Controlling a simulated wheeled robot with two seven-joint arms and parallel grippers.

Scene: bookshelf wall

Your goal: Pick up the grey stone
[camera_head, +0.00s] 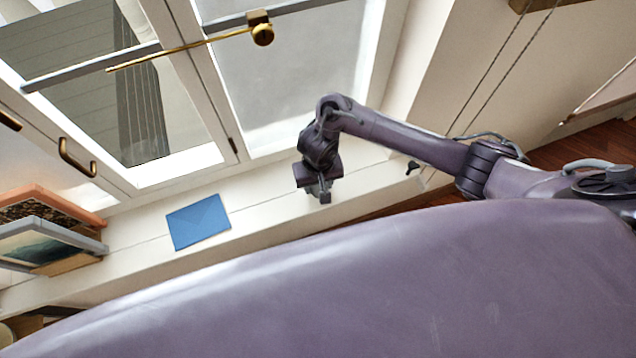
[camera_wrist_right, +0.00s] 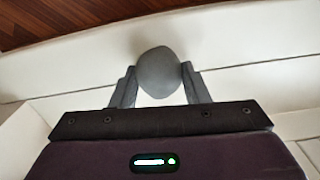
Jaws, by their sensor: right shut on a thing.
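The grey stone (camera_wrist_right: 159,72) is rounded and smooth, and shows in the right wrist view between the two fingers of my right gripper (camera_wrist_right: 158,84). The fingers touch it from both sides, so the gripper is shut on it. In the head view my right gripper (camera_head: 319,190) is over the white window sill (camera_head: 265,212). The stone is hard to make out there, at or behind the fingertips. I cannot tell whether the stone is touching the sill or lifted off it. My left gripper is not in view.
A blue envelope (camera_head: 198,222) lies on the sill left of my right gripper. Framed pictures (camera_head: 45,240) stand at the far left. A window with a brass latch (camera_head: 262,34) is behind the sill. Cords hang at the right. The sill between envelope and gripper is clear.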

